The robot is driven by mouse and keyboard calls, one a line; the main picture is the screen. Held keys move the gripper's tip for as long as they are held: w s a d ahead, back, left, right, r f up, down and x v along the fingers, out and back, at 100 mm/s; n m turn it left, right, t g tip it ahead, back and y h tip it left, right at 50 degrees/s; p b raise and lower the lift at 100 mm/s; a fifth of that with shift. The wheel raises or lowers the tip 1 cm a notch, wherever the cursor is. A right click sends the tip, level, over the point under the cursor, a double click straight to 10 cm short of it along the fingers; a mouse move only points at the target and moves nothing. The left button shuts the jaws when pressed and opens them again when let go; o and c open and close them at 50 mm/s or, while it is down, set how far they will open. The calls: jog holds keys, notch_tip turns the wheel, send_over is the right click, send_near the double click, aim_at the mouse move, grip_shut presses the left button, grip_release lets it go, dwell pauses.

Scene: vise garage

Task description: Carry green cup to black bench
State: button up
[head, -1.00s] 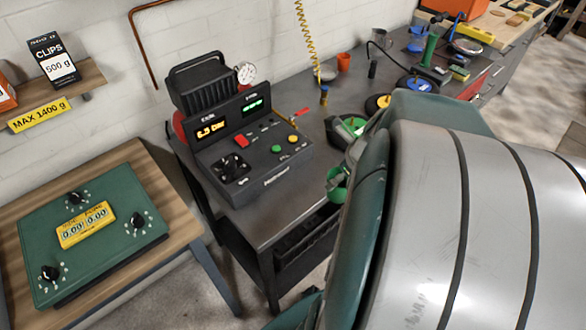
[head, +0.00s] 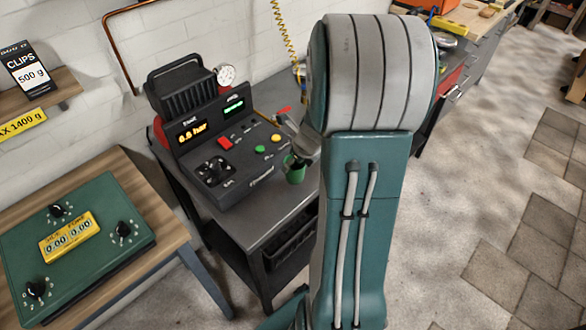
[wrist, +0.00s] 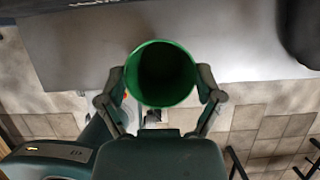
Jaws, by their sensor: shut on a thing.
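The green cup (head: 295,172) is upright in the head view, over the front right part of the black bench (head: 250,228). My gripper (wrist: 160,82) is shut on the cup, with one finger on each side of its wall. In the wrist view I look into the open mouth of the cup (wrist: 161,60), and its inside is dark. The bench top (wrist: 75,50) shows behind it, with the bench edge passing near the cup. I cannot tell whether the cup's base touches the bench. My arm hides the bench's right part in the head view.
A black control console (head: 215,140) with buttons and lit displays stands on the bench, close left of the cup. A wooden table (head: 150,205) with a green panel (head: 85,235) is at left. Bare bench top lies in front of the console. Tiled floor is open at right.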

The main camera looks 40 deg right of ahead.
jog(key=shift+w+f, duration=0.2)
jog(key=shift+f, duration=0.05)
jog(key=shift+w+d+f, duration=0.1)
jog(key=shift+w+f, duration=0.05)
jog(key=shift+f, duration=1.55)
jog(key=shift+f, duration=0.15)
jog(key=o, duration=0.9)
jog(key=shift+c, duration=0.2)
